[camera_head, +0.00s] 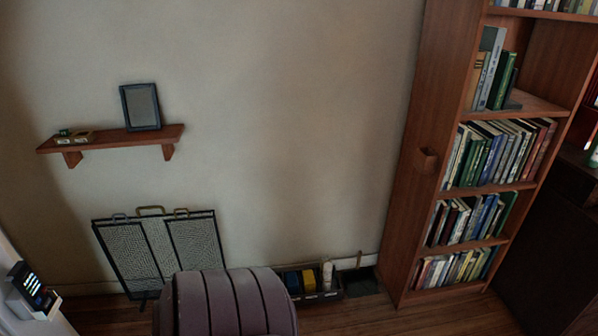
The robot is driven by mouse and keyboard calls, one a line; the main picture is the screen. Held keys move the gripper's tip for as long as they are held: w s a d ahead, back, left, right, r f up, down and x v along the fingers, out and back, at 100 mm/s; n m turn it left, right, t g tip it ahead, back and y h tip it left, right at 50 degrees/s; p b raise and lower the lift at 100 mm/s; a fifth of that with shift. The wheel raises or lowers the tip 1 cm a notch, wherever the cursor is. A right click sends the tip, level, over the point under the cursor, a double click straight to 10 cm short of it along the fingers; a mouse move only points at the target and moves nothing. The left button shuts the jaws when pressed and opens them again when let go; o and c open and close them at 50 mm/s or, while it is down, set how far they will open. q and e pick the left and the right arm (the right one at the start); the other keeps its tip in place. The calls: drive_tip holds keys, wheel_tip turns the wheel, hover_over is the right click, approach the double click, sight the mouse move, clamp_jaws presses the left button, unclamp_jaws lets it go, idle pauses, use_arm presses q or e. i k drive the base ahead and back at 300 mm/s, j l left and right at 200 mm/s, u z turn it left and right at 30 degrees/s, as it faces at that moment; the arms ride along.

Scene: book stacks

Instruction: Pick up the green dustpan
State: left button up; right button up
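No clearly green dustpan shows. A dark, flat thing with a thin upright handle, possibly the dustpan (363,283), is on the floor against the wall, between a low box and the bookcase. It is too dark and small to tell its colour or shape for sure. Neither of my grippers is in view.
A purple ribbed armchair (228,302) stands at the bottom middle, partly hiding the dark box (325,295) of blue and yellow things. A fire screen (160,252) stands left, below a wall shelf (110,139). The tall bookcase (409,190) is right. Wooden floor (440,316) shows before it.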

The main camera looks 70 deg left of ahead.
sight(364, 282)
drive_tip(key=u, duration=1.7)
drive_tip(key=i+l, duration=0.25)
drive_tip(key=l, duration=0.15)
drive_tip(key=i+j+u, duration=0.05)
